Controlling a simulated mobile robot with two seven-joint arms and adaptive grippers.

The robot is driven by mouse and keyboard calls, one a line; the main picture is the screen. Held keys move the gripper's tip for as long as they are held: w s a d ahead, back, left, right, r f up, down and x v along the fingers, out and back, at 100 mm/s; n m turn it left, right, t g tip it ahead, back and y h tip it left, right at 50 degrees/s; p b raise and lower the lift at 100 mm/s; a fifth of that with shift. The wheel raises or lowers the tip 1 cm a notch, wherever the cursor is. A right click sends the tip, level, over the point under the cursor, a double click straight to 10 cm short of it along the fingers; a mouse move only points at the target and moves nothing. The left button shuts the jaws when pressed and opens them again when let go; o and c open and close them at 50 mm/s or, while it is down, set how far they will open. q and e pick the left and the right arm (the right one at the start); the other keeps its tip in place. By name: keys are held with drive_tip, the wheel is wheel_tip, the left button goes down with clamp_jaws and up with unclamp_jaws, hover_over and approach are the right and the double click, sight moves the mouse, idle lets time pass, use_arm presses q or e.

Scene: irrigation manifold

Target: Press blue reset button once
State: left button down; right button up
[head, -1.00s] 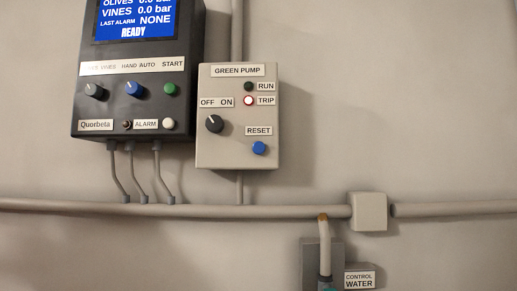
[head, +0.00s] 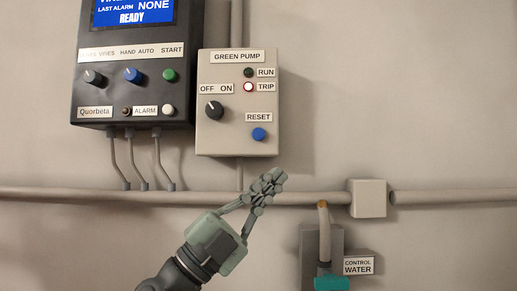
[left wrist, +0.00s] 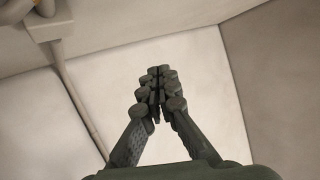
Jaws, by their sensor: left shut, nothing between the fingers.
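The blue reset button (head: 259,134) is at the lower right of the beige GREEN PUMP box (head: 236,142), below the RESET label (head: 258,117). On the same box the TRIP lamp (head: 249,87) is lit red-rimmed with a bright centre, and the RUN lamp (head: 249,72) is dark. The OFF/ON knob (head: 214,110) is black. My left gripper (head: 271,181) is shut and empty, below the box in the head view and apart from the button in the picture. Its closed fingers also show in the left wrist view (left wrist: 158,85). My right gripper is not in view.
A dark controller (head: 120,88) with a blue screen hangs left of the box. A grey horizontal pipe (head: 80,195) runs below, with a junction box (head: 368,198). A teal-handled water valve (head: 331,283) is at the lower right. The wall at right is bare.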

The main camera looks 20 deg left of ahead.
sight(253, 132)
use_arm(q)
drive_tip(key=s+d+r+m+g, duration=0.4)
drive_tip(key=s+d+m+g, duration=0.15)
drive_tip(key=m+g, duration=0.35)
drive_tip(key=w+a+r+n+t+y, duration=0.2)
drive_tip(key=a+r+t+y, duration=0.3)
drive_tip(key=y, duration=0.5)
drive_tip(key=a+t, duration=0.2)
drive_tip(key=a, duration=0.1)
drive_tip(key=shift+n, duration=0.3)
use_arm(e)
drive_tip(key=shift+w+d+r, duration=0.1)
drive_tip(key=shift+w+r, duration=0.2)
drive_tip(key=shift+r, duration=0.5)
use_arm(q)
drive_tip(key=shift+w+r, duration=0.1)
drive_tip(key=shift+w, duration=0.05)
drive_tip(key=w, duration=0.2)
drive_tip(key=w+a, duration=0.1)
drive_tip(key=w, duration=0.1)
drive_tip(key=w+p, duration=0.1)
drive_tip(key=w, duration=0.1)
drive_tip(key=shift+w+a, duration=0.35)
drive_tip(key=shift+a, duration=0.05)
drive_tip(key=shift+w+a, duration=0.25)
drive_tip(key=shift+w, duration=0.6)
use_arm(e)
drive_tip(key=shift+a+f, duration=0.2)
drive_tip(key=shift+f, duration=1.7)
